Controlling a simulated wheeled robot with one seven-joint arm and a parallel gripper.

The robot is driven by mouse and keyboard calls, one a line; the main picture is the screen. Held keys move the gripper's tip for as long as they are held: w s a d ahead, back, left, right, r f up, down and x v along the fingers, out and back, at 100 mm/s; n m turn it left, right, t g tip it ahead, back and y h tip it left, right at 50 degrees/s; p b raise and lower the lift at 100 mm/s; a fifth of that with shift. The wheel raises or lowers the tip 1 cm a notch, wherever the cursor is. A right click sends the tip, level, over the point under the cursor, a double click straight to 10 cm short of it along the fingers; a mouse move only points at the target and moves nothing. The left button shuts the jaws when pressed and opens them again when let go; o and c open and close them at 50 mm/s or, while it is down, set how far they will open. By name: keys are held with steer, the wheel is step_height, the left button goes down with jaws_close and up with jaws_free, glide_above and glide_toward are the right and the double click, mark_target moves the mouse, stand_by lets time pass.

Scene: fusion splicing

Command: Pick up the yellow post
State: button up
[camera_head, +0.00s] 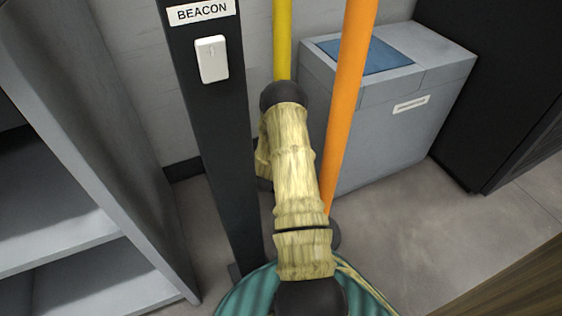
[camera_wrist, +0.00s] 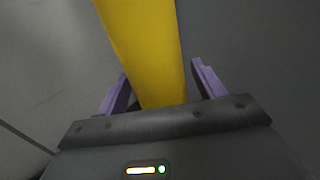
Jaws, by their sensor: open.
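The yellow post (camera_head: 282,40) stands upright behind my arm in the head view, and its lower part is hidden by the arm. In the wrist view the yellow post (camera_wrist: 146,52) runs from the top edge down to my gripper (camera_wrist: 160,88). The two purple fingers are open, one on each side of the post. A gap shows between the post and the right finger; the left finger is very close to the post, and I cannot tell if they touch. The gripper is hidden in the head view.
An orange post (camera_head: 347,100) stands just right of my arm. A dark column labelled BEACON (camera_head: 222,130) with a white switch box (camera_head: 212,59) is to the left. A grey bin (camera_head: 385,130) with a blue top stands behind right. Grey shelves (camera_head: 70,200) fill the left. Floor at right is clear.

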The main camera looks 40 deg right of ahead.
steer(key=shift+w+d, duration=0.15)
steer(key=shift+d, duration=0.05)
stand_by(0.4)
jaws_close()
steer(key=shift+r, duration=0.2)
